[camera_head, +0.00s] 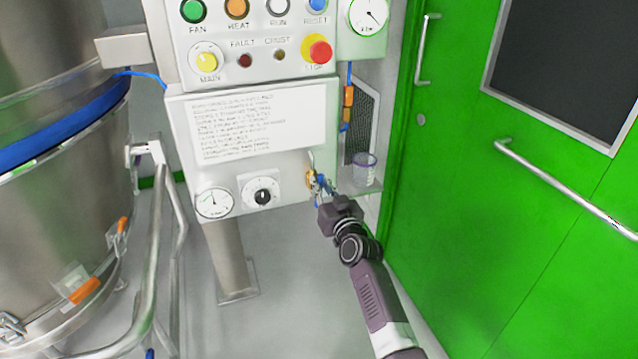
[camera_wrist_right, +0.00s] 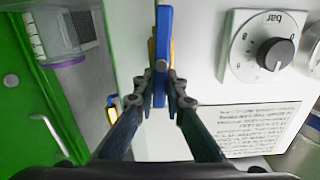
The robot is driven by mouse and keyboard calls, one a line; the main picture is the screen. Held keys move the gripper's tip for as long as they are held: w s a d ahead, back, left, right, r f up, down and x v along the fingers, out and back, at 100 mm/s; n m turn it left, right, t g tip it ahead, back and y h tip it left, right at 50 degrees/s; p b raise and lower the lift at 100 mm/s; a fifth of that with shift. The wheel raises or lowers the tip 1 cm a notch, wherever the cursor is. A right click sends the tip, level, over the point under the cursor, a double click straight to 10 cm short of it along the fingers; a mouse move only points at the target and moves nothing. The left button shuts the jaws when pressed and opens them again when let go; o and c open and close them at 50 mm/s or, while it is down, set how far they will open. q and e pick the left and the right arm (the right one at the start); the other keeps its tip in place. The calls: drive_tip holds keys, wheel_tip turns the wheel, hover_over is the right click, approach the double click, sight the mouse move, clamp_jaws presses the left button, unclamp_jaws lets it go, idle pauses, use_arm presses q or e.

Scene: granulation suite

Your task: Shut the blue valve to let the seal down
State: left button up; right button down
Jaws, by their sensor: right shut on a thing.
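The blue valve handle (camera_wrist_right: 164,35) is a flat bar. It runs up and down in the right wrist view, with its yellow-brass body partly hidden behind it. In the head view the brass valve body (camera_head: 310,179) is on the right side of the white panel's lower part, and the handle is mostly hidden by my gripper. My right gripper (camera_wrist_right: 161,88) is shut on the blue valve handle, one finger on each side. It also shows in the head view (camera_head: 323,188), reaching up from the lower right. My left gripper is in neither view.
A pressure gauge (camera_head: 214,203) and a bar dial (camera_head: 262,193) sit left of the valve, below a printed notice (camera_head: 258,124). A clear cup (camera_head: 364,167) stands on a small shelf to the right. A green door (camera_head: 480,200) closes off the right; a steel vessel (camera_head: 60,220) stands left.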

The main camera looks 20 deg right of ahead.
drive_tip(key=shift+d+m, duration=0.2)
drive_tip(key=shift+m, duration=0.5)
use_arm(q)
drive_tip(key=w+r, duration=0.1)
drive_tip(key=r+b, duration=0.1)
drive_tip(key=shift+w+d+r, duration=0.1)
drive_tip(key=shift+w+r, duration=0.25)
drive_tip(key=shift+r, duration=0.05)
use_arm(e)
drive_tip(key=f+m, duration=0.1)
drive_tip(key=m, duration=0.4)
drive_tip(key=d+f+m, duration=0.1)
drive_tip(key=m, duration=0.4)
drive_tip(key=d+m, duration=0.1)
drive_tip(key=m, duration=0.4)
drive_tip(key=shift+d+f, duration=0.1)
drive_tip(key=shift+f, duration=0.3)
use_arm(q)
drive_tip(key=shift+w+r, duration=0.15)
use_arm(e)
drive_tip(key=shift+m, duration=0.3)
